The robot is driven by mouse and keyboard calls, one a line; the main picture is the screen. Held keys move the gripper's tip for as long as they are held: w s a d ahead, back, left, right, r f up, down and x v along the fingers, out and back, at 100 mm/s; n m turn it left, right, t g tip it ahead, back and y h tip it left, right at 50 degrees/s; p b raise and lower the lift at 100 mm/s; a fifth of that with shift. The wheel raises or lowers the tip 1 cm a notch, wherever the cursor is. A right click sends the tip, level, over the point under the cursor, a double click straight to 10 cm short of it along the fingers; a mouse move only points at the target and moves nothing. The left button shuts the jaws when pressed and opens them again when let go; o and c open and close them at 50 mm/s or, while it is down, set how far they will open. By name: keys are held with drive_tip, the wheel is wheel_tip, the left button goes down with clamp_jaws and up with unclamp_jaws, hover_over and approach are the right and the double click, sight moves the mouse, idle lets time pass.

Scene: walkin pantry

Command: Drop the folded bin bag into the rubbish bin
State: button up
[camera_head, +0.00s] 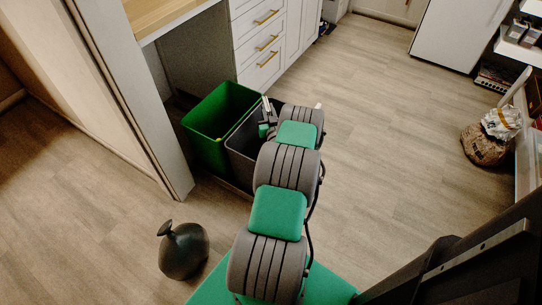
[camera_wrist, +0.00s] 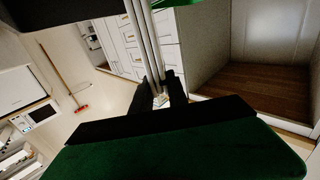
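The green bin (camera_head: 217,120) stands open on the floor at the end of the counter. A dark grey bin (camera_head: 243,165) stands against its right side, partly behind my arm. My gripper (camera_head: 266,112) is over the grey bin, close to the green bin's right rim. In the wrist view its two dark fingers (camera_wrist: 160,92) stand a little apart. A small pale patch (camera_wrist: 160,99) shows between them; I cannot tell whether it is held. I cannot make out the folded bin bag for certain in either view.
A wall end (camera_head: 165,110) stands close left of the bins. White drawers (camera_head: 262,45) stand behind them. A dark vase (camera_head: 183,250) is on the floor at front left. A brown sack (camera_head: 485,147) is at the right. The middle floor is clear.

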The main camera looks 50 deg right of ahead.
drive_tip(key=o, duration=0.5)
drive_tip(key=shift+o, duration=0.2)
drive_tip(key=shift+r, duration=0.15)
wheel_tip(320, 180, up, 3)
drive_tip(key=shift+p, duration=0.45)
drive_tip(key=s+a+r, duration=0.9)
drive_tip(key=a, duration=0.1)
drive_tip(key=shift+a+r+p, duration=0.35)
